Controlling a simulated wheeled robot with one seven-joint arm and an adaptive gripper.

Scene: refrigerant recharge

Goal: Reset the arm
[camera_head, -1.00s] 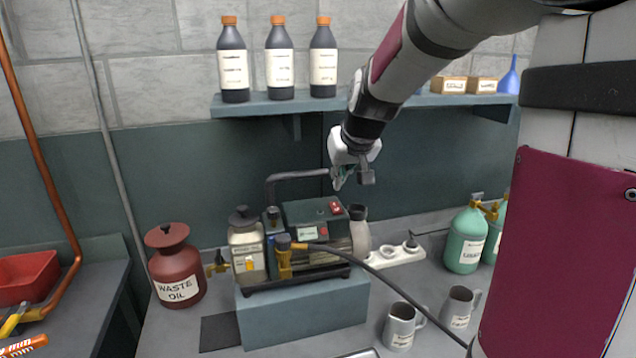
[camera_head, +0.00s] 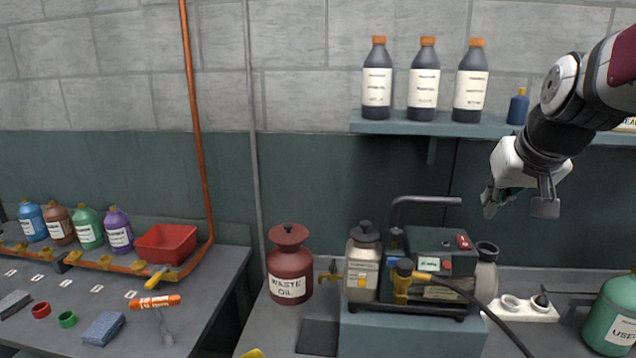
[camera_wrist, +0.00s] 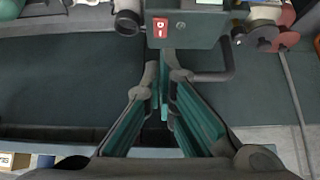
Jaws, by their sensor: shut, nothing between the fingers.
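My gripper (camera_head: 492,203) is at the right of the head view, in the air in front of the dark green wall panel. It is above and to the right of the vacuum pump (camera_head: 430,262), apart from it. In the wrist view my gripper (camera_wrist: 164,85) has its teal-padded fingers together at the tips with nothing between them. The pump (camera_wrist: 190,25) with its red switch shows beyond the fingertips in that view.
A shelf (camera_head: 400,125) with several dark bottles hangs behind. A waste oil can (camera_head: 289,268) stands left of the pump. A green cylinder (camera_head: 612,312) is at the far right.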

